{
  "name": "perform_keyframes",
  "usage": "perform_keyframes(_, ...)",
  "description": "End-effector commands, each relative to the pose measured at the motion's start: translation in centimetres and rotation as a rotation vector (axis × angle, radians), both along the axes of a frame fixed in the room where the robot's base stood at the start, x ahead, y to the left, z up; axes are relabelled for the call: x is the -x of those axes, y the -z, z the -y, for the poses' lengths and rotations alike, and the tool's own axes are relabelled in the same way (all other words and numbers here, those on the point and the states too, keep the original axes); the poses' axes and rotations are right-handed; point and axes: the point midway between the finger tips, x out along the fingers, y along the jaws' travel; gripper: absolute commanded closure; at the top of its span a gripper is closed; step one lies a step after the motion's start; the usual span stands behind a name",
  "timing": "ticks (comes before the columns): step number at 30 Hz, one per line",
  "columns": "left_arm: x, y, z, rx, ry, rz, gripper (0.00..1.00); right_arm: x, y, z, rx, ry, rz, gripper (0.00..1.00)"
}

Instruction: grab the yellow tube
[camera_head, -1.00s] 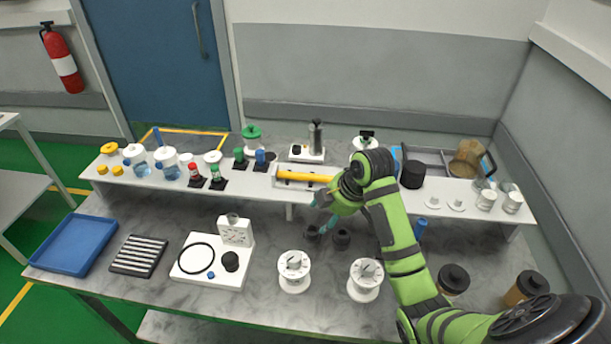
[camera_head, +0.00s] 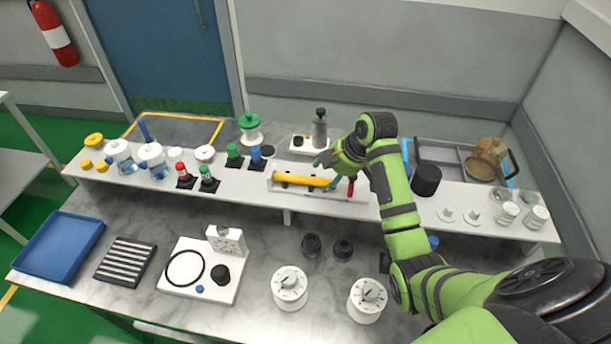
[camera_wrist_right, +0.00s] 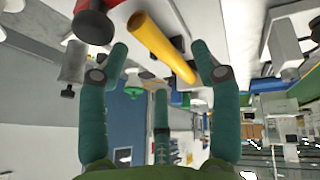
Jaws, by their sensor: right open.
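The yellow tube (camera_head: 302,180) lies roughly level in a white holder (camera_head: 276,185) on the raised white shelf. My right gripper (camera_head: 328,174) is at the tube's right end, with its teal fingers open. In the right wrist view the yellow tube (camera_wrist_right: 160,45) shows between and beyond the spread fingers of the right gripper (camera_wrist_right: 160,52), with a gap on both sides. It is not held. My left gripper is not in view.
A grey cylinder on a white base (camera_head: 320,130) stands behind the tube. Green and blue bottles (camera_head: 256,157) stand to its left, a black cylinder (camera_head: 426,180) to its right. Two white dial pots (camera_head: 290,288) and small black knobs (camera_head: 311,245) are on the grey tabletop below.

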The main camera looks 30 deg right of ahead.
Motion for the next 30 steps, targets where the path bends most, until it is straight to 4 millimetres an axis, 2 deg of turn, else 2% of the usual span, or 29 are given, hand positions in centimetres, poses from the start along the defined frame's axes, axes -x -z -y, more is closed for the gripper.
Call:
perform_keyframes(3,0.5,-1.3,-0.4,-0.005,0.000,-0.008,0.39,-1.1,0.8,-0.3,-0.004,0.001,-0.003,0.36)
perform_keyframes(9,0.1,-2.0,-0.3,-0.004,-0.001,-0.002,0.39,-2.2,3.0,-0.7,-0.002,0.000,-0.003,0.36)
perform_keyframes(18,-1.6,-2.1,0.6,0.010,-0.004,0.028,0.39,-2.5,3.6,-0.7,0.000,-0.001,0.000,0.36)
perform_keyframes(19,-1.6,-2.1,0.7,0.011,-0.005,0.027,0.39,-2.5,3.6,-0.7,0.000,-0.001,0.000,0.40)
perform_keyframes(23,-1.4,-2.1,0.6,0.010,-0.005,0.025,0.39,-2.4,3.6,-0.7,0.000,-0.001,0.000,0.92)
perform_keyframes(24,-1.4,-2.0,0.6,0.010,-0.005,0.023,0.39,-2.4,3.6,-0.7,0.000,-0.001,0.000,0.97)
perform_keyframes(30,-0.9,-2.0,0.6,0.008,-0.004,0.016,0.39,-2.5,3.6,-0.7,0.000,0.000,0.000,1.00)
